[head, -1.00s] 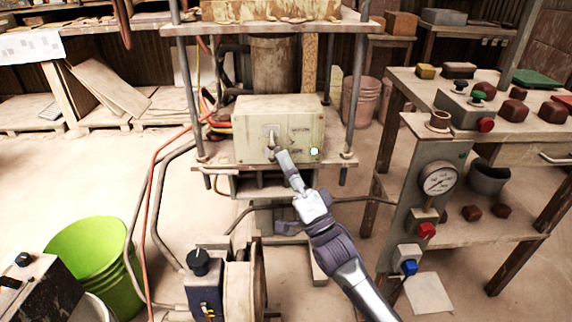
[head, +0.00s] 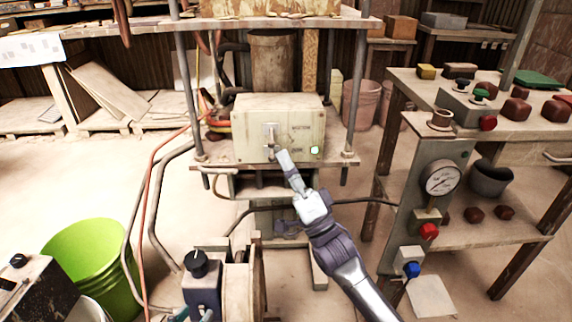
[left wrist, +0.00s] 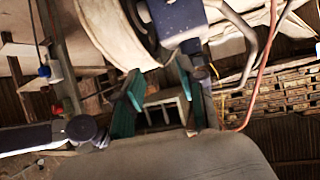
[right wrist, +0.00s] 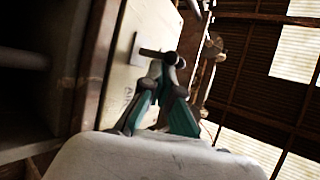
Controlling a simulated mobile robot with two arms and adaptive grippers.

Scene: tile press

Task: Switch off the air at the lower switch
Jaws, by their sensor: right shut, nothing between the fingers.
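The cream control box (head: 300,118) sits on the press shelf. Its front carries a pale switch plate (head: 269,131) with a dark lever, dark labels and a small lit green lamp (head: 314,150). My right gripper (head: 281,152) is shut and empty, its tips at the lower part of the plate. In the right wrist view the tips of my right gripper (right wrist: 171,62) are close to the dark lever (right wrist: 152,53); I cannot tell if they touch. My left gripper (left wrist: 160,82) is open and empty, low near the blue-grey unit (left wrist: 178,20).
A post with a gauge (head: 441,179), a red knob (head: 429,231) and a blue knob (head: 412,269) stands at the right. A green bucket (head: 95,255) is at the lower left. Hoses (head: 150,215) run down left of the press.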

